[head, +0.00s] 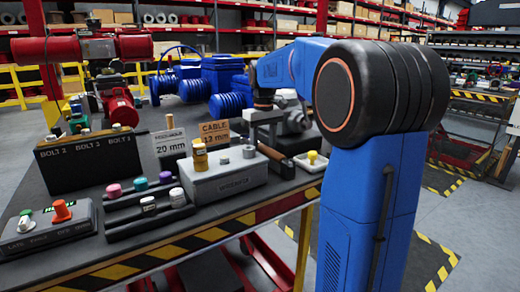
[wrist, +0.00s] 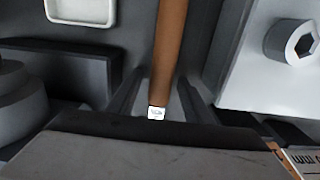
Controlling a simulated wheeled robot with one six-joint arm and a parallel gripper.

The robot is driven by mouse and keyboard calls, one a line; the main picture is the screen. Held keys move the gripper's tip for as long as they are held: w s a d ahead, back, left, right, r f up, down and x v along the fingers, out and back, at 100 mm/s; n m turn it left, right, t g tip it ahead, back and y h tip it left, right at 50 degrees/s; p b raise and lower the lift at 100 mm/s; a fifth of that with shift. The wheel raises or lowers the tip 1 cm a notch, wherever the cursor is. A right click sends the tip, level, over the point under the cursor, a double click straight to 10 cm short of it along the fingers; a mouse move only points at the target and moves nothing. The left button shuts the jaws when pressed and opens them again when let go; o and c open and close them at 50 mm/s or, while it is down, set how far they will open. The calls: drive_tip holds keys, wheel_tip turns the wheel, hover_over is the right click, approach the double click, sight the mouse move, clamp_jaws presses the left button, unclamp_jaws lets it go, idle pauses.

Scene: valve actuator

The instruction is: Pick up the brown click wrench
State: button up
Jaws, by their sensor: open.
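The brown click wrench (head: 270,152) lies on the workbench to the right of the grey block; its brown handle shows in the head view, and the rest is hard to make out. In the wrist view the brown handle (wrist: 170,45) runs down from the top edge to a small white tip. My gripper (wrist: 160,95) is open, with its dark fingers on either side of the handle's lower end. I cannot tell whether either finger touches it. In the head view my gripper (head: 263,122) is small and partly hidden, just above the wrench.
A grey block (head: 222,180) carrying a yellow cylinder (head: 200,155) stands left of the wrench. A white dish with a yellow knob (head: 312,158) is to the right. Signs (head: 215,132) and blue valve parts (head: 225,80) stand behind. The striped bench edge (head: 190,243) is in front.

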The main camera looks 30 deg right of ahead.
clamp_jaws()
